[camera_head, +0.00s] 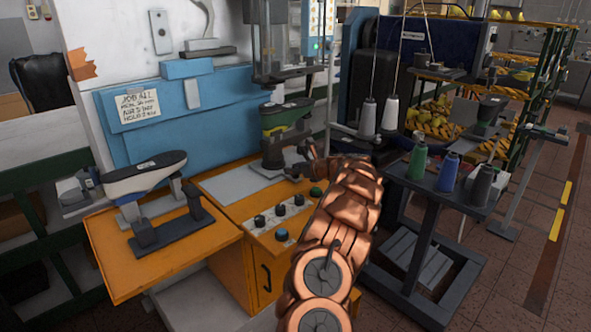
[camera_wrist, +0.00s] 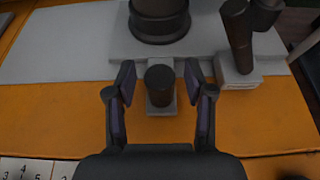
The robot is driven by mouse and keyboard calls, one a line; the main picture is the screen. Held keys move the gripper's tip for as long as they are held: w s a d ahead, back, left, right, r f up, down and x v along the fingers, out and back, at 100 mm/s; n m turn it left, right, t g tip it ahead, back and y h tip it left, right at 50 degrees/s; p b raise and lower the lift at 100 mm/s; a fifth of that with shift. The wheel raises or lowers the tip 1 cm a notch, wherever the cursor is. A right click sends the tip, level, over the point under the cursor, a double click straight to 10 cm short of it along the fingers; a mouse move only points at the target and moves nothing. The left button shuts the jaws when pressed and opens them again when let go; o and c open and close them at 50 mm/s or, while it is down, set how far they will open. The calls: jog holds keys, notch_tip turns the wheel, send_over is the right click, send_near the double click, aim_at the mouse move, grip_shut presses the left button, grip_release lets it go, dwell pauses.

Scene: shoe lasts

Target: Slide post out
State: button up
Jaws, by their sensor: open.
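A short dark round post (camera_wrist: 160,86) stands upright on a small grey slide block in the wrist view, at the front edge of a grey base. My gripper (camera_wrist: 160,73) is open, with one finger on each side of the post and a gap at both sides. In the head view my gripper (camera_head: 297,172) is low at the machine's front, small and partly hidden by my copper arm. The short post cannot be made out clearly there. A thicker dark column (camera_wrist: 159,20) rises behind the post; in the head view it carries a dark and green shoe last (camera_head: 285,115).
Dark angled cylinders (camera_wrist: 240,30) stand on a grey block to the right of the post. The orange worktop (camera_head: 215,180) has knobs (camera_head: 281,209) at its front. Another shoe last (camera_head: 145,172) stands at left. A spool stand (camera_head: 432,185) is at right.

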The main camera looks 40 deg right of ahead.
jog(key=shift+c, duration=0.4)
grip_shut()
jog(key=shift+a, duration=0.15)
